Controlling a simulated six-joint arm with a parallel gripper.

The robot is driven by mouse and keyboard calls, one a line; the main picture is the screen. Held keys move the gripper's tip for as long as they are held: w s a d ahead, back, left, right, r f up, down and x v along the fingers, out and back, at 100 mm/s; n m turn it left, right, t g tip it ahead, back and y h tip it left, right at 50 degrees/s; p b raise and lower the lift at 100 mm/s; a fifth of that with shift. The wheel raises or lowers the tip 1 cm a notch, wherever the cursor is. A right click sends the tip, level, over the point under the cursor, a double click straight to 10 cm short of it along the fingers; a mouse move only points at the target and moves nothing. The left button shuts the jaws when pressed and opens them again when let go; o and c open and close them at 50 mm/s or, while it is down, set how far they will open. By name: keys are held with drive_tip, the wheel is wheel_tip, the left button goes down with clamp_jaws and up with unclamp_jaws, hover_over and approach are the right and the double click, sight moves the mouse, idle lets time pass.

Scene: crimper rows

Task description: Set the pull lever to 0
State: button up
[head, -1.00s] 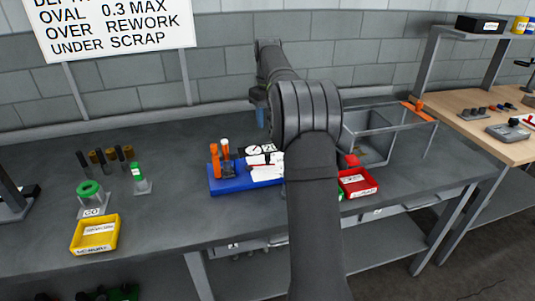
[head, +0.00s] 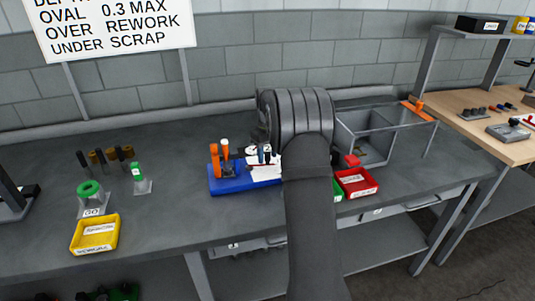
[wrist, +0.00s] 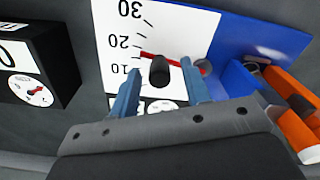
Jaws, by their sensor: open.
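The pull lever shows in the wrist view as a dark rounded knob (wrist: 160,71) in front of a white scale plate (wrist: 178,28) marked 10, 20 and 30. A thin red pointer (wrist: 172,61) crosses the plate, its tip between the 10 and 20 labels. My gripper (wrist: 158,69) is open, with one blue finger on each side of the knob. I cannot tell whether either finger touches it. In the head view the fixture's blue base (head: 230,186) stands on the grey bench, and my arm hides part of its right side.
Two orange handles (wrist: 295,105) rise close to the right finger. A black box (wrist: 38,65) with a small dial and a 0 label stands left. Red (head: 357,183) and yellow (head: 95,234) bins are on the bench. A grey bin (head: 365,137) stands behind, right.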

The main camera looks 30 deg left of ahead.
clamp_jaws()
drive_tip(key=n, duration=0.1)
drive_tip(key=w+a+n, duration=0.1)
drive_tip(key=n, duration=0.2)
drive_tip(key=shift+w+a, duration=0.3)
drive_tip(key=shift+w+a+r+n, duration=0.15)
drive_tip(key=shift+a+n, duration=0.2)
drive_tip(key=shift+n, duration=0.3)
drive_tip(key=shift+w+a+f+n, duration=0.15)
drive_tip(key=shift+a+n, duration=0.2)
drive_tip(key=shift+n, duration=0.35)
drive_tip(key=shift+w+a+r+n, duration=0.15)
drive_tip(key=shift+a+n, duration=0.2)
drive_tip(key=shift+n, duration=0.3)
unclamp_jaws()
